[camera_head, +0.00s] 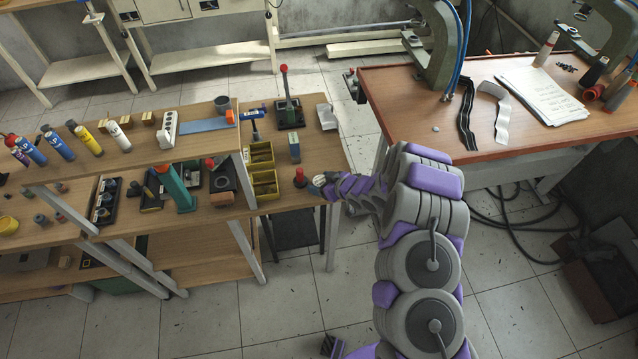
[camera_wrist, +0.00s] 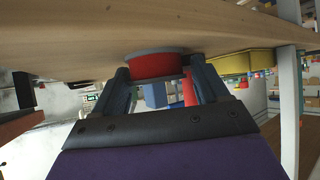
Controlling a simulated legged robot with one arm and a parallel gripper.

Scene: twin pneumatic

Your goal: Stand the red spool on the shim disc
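The red spool (camera_head: 300,178) stands on the wooden bench near its right front end. In the wrist view, which appears upside down, the spool (camera_wrist: 155,66) is a short red drum with grey rims against the wood. My gripper (camera_head: 319,181) is low over the bench just right of the spool. In the wrist view my gripper (camera_wrist: 160,78) has its two dark fingers apart, one on each side of the spool's outline. I see no clear grip on it; small gaps are hard to judge. I cannot surely identify the shim disc.
Yellow bins (camera_head: 264,187) stand left of the spool, and a small green-blue box (camera_head: 295,148) stands behind it. A red-knobbed lever device (camera_head: 288,110) and a pale tray (camera_head: 327,117) are farther back. A white post (camera_head: 243,180) supports the raised shelf at left.

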